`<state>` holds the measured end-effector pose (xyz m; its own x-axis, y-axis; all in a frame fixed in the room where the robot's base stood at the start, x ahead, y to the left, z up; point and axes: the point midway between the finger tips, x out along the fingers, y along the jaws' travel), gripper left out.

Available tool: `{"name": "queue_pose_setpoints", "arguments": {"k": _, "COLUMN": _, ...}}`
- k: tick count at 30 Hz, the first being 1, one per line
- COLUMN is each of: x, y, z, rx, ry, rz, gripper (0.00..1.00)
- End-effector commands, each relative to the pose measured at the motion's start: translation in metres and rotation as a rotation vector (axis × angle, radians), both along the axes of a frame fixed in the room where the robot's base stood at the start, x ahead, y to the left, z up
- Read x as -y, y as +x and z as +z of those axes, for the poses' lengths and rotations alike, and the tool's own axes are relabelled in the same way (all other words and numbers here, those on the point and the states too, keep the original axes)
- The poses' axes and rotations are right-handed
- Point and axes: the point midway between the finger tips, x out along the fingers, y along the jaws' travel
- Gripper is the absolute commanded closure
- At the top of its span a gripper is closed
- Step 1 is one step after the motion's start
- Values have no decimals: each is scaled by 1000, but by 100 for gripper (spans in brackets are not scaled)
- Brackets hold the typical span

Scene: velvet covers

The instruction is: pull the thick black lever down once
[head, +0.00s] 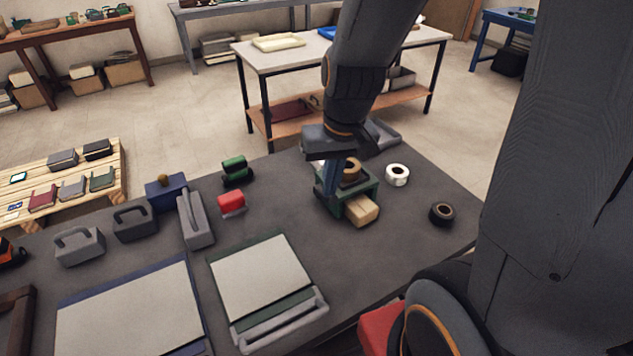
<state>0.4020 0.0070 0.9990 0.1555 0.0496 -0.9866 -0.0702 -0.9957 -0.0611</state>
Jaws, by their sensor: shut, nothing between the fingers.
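My gripper (328,186) points down at the left side of a small green device (362,189) on the dark work table. It is shut with nothing held, and I cannot tell whether it touches the device. The device has a round tan part on top and a tan block (361,210) at its front. I cannot make out a thick black lever for certain; my gripper and wrist cover part of the device.
The dark table (400,255) carries a white tape roll (397,175), a black roll (442,213), a red block (231,203), a green-and-black item (236,171), grey handled blocks (80,245) and two framed boards (262,277). Table space right of the boards is bare.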

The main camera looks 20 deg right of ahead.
Motion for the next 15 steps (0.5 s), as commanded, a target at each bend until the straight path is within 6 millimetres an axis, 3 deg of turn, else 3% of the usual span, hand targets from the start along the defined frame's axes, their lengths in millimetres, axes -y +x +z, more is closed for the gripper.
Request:
{"name": "queue_pose_setpoints", "arguments": {"k": 9, "x": -3, "y": 130, "z": 7, "rx": 123, "ry": 169, "rz": -289, "gripper": 100}}
{"name": "queue_pose_setpoints", "arguments": {"k": 15, "x": 6, "y": 173, "z": 2, "rx": 171, "ry": 208, "rz": -397, "gripper": 100}}
